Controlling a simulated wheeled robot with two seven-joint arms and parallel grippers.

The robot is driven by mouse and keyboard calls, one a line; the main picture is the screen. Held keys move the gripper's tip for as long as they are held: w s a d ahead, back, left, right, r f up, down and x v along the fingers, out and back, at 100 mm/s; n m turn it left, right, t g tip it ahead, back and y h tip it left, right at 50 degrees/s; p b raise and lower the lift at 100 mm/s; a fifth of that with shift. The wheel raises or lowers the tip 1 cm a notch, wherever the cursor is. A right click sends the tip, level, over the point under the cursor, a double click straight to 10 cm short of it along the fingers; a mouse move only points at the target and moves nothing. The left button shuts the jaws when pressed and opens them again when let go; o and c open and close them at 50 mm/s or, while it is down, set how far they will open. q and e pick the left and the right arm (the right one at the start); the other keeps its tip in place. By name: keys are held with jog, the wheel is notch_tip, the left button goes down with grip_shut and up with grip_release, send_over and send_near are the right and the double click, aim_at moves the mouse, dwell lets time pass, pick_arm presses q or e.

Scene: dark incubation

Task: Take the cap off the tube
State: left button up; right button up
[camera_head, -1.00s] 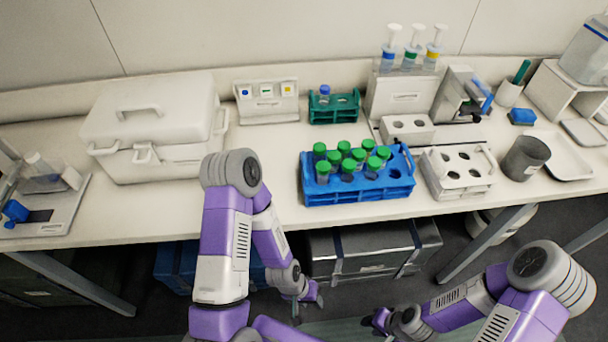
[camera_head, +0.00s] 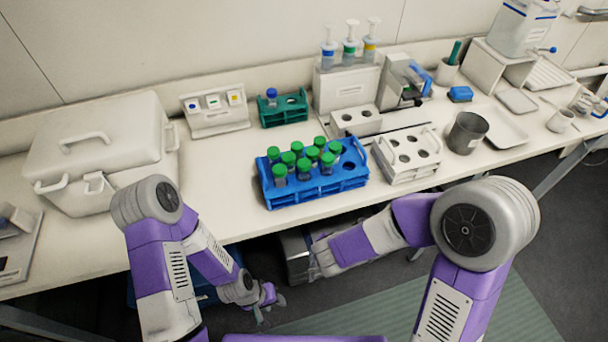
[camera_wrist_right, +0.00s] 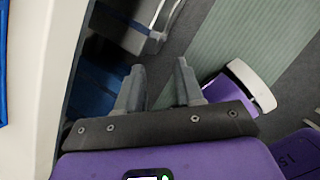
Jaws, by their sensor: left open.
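Several tubes with green caps (camera_head: 297,146) stand upright in a blue rack (camera_head: 316,188) near the table's front edge. One tube with a blue cap (camera_head: 271,93) stands in a teal rack (camera_head: 285,115) behind it. Which of these is the task's tube, I cannot tell. My left gripper (camera_head: 268,302) is open and low in front of the table, apart from the racks. My right gripper (camera_wrist_right: 160,82) is open and empty in the right wrist view, over the floor beside the table edge. Its fingers cannot be made out in the head view.
A white four-hole rack (camera_head: 408,155) stands right of the blue rack, with a grey cup (camera_head: 467,133) beyond it. A large white box (camera_head: 97,150) fills the table's left. A dark case (camera_head: 296,258) lies under the table. Bare tabletop lies left of the blue rack.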

jog(key=w+a+r+n+t, duration=0.4)
jog(key=w+r+n+t, duration=0.1)
jog(key=r, duration=0.4)
jog(key=n+t+y, duration=0.2)
jog(key=n+t, duration=0.1)
jog(key=t, duration=0.1)
send_near(305, 174)
jog(key=w, duration=0.2)
jog(key=shift+g, duration=0.3)
jog(key=x, duration=0.7)
jog(key=shift+w+a+f, duration=0.15)
jog(key=shift+f, duration=0.25)
grip_shut()
jog(key=shift+r, duration=0.1)
